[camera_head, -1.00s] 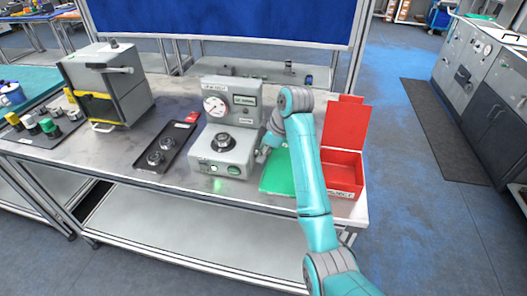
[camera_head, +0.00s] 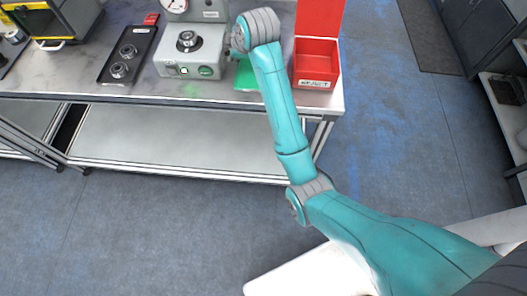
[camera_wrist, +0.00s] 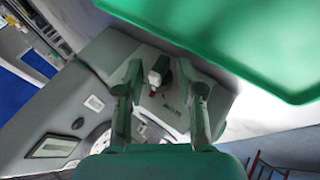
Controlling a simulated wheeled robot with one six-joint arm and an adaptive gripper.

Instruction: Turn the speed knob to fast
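The grey machine (camera_head: 165,62) stands on the bench, with a round gauge, a dark round fixture on its ledge and lit green buttons at the front. My gripper (camera_wrist: 160,75) is at the machine's right side and mostly hidden behind my wrist in the head view. In the wrist view its two fingers stand apart on either side of a small black-and-white knob (camera_wrist: 158,70) with a red mark, on the grey side panel. Gaps show between the fingers and the knob. A label beside the knob is too blurred to read, so its setting is unclear.
A black tray (camera_head: 112,72) with two round parts is on the left.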

